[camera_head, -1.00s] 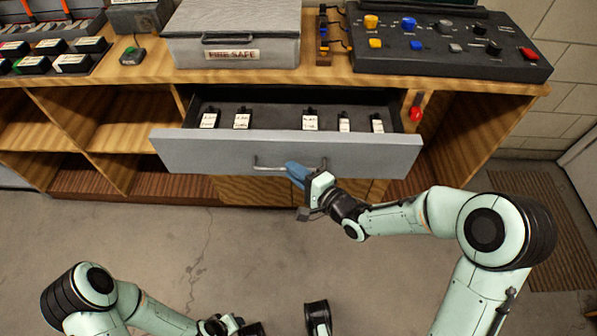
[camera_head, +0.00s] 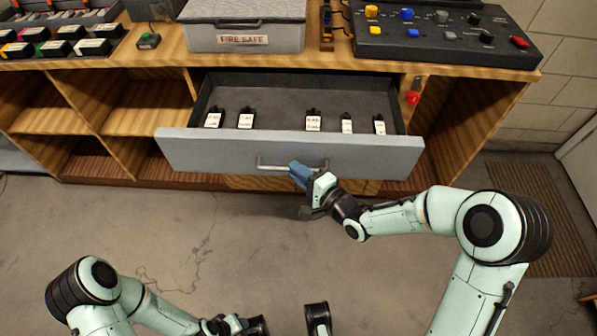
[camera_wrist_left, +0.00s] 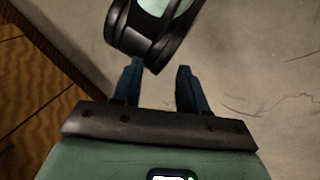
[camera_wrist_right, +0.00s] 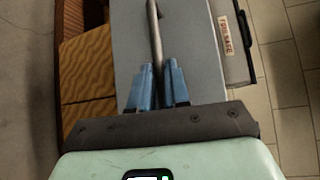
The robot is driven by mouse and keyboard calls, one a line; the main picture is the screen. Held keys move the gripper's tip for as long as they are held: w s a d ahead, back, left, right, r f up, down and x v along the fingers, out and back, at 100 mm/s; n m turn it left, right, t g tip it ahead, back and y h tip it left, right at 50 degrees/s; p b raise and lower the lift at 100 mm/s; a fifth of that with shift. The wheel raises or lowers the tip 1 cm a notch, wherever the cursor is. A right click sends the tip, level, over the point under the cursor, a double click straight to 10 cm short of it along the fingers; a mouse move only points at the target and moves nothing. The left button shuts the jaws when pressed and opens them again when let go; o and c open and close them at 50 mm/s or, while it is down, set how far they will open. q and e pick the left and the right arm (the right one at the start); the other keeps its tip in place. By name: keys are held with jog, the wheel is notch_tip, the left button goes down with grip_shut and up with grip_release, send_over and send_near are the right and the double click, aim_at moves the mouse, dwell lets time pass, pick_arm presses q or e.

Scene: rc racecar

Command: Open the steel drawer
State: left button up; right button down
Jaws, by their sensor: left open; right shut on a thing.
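The steel drawer (camera_head: 220,154) stands pulled out of the wooden bench, its grey inside open to view. Several small black items with white labels lie in it in a row. Its bar handle (camera_head: 272,168) runs across the front. My left gripper (camera_wrist_left: 160,85) is open and empty, low over the floor, away from the drawer.
A red item (camera_head: 413,98) hangs right of the drawer. Open wooden shelves (camera_head: 145,105) are at left. The floor (camera_head: 180,235) before the bench is mostly clear.

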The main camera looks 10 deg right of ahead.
jog(key=shift+d, duration=0.1)
jog(key=c, duration=1.2)
grip_release()
jog(key=shift+o, duration=0.2)
pick_arm(q)
jog(key=s+d+r+g+p, duration=0.1)
jog(key=s+d+r+p, duration=0.1)
jog(key=s+r+p, duration=0.1)
jog(key=shift+s+d+r+g+h+p, duration=0.15)
jog(key=shift+s+r+g+h+p, duration=0.25)
jog(key=shift+s+r, duration=0.5)
pick_arm(e)
jog(key=v, duration=1.3)
jog(key=shift+s, duration=0.2)
pick_arm(q)
jog(key=shift+s+f, duration=0.15)
jog(key=shift+f, duration=0.05)
